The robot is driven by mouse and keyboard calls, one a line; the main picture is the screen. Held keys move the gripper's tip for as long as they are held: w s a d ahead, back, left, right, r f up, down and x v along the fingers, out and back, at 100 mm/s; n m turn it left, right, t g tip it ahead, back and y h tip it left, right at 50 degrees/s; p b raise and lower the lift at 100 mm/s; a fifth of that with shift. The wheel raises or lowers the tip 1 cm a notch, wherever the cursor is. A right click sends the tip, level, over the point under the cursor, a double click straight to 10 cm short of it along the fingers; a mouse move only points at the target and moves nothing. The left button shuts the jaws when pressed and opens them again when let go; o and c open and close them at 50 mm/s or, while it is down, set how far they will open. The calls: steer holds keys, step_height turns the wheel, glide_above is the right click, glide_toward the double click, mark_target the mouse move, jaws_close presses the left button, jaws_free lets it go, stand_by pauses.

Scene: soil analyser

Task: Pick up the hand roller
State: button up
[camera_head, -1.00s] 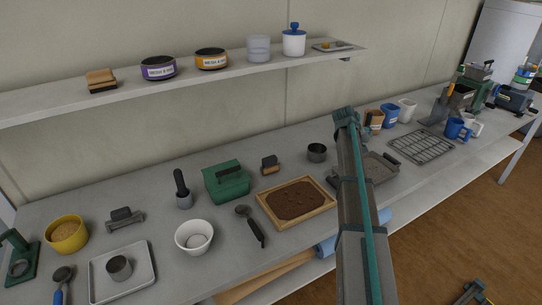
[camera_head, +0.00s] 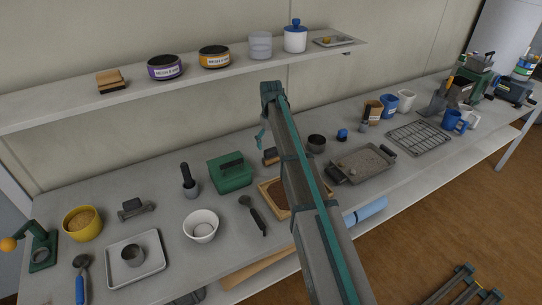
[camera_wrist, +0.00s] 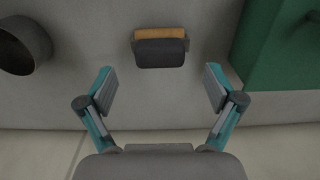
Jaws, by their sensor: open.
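A small tool with a dark grip and a wood-coloured part, which looks like the hand roller (camera_wrist: 160,50), lies on the bench. In the head view the hand roller (camera_head: 270,156) is partly hidden by my arm, just right of the green box (camera_head: 231,172). In the wrist view it is centred beyond my gripper (camera_wrist: 159,88), whose two fingers are spread wide with nothing between them. The fingers are apart from the tool. In the head view only a bit of the gripper (camera_head: 262,138) shows, above the tool.
The green box (camera_wrist: 280,50) stands close on the right in the wrist view, and a metal cup (camera_wrist: 22,45) on the left. A soil tray (camera_head: 268,190) lies in front, partly behind my arm. A shelf (camera_head: 220,82) with tins runs above the back of the bench.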

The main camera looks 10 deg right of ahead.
mark_target(271, 149)
steer(key=shift+f+p, duration=0.85)
steer(key=shift+f, duration=1.4)
steer(key=c, duration=1.6)
steer(key=shift+c, duration=0.2)
steer(key=shift+r, duration=0.2)
steer(key=shift+r, duration=0.5)
steer(key=s+d+r+b, duration=0.5)
steer(key=s+d+r, duration=0.1)
steer(key=s+r, duration=0.5)
steer(key=shift+s+r+b, duration=0.35)
steer(key=shift+s+b, duration=0.05)
steer(key=shift+s, duration=0.5)
